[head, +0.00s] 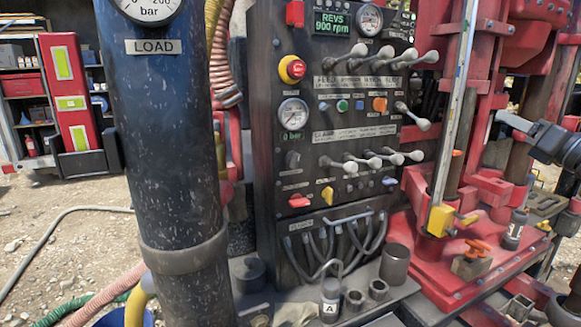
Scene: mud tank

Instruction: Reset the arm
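My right gripper (515,123) shows at the right edge of the head view, dark with a pale grey tip pointing left. It is in front of the red rig frame and right of the control panel (335,150), apart from the levers. I see nothing held in it, but its fingers are seen too much from the side to tell whether they are open or shut. My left arm and gripper are not in view.
A thick dark-blue cylinder (172,150) stands at left with a gauge on top. Chrome levers (385,160) stick out from the panel. A red base plate (440,265) carries an orange-handled valve (477,247).

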